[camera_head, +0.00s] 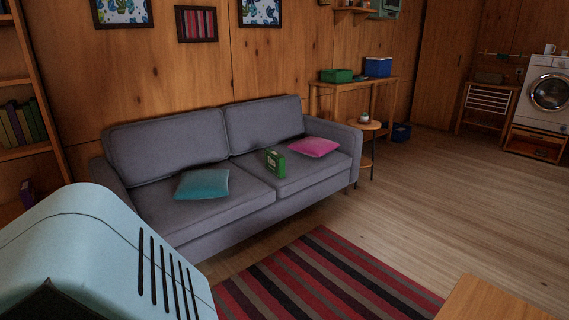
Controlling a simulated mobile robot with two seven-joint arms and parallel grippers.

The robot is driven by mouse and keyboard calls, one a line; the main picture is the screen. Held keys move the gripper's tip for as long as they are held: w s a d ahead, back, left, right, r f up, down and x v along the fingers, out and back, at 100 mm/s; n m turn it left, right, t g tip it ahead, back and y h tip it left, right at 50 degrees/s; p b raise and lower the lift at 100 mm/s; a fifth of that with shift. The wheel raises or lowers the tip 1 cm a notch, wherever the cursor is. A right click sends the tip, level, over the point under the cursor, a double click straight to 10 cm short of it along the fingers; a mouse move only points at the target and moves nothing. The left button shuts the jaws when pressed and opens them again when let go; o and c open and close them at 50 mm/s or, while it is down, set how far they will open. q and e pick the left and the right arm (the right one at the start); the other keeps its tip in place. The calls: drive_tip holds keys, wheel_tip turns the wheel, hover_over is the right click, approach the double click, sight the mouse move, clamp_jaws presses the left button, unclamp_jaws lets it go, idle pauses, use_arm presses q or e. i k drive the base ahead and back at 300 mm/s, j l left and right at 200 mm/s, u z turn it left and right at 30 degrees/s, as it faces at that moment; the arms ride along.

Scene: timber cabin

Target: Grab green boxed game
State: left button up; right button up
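A small green box (276,163) with a pale patch on its face stands on the seat of the grey sofa (243,208). It is near the middle of the seat, between a teal cushion (203,184) on the left and a pink cushion (314,147) on the right. A second green box (336,75) lies on the wooden side table behind the sofa's right end. Neither of my grippers shows in the head view.
A striped rug (322,278) lies before the sofa. A wooden table corner (487,300) juts in at bottom right. A round stool (366,126) stands by the sofa's right arm. A blue box (377,67) sits on the side table (368,83). Floor to the right is clear.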

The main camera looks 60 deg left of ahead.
sight(275, 162)
drive_tip(key=u, duration=2.1)
drive_tip(key=i+l, duration=0.05)
drive_tip(key=l, duration=0.05)
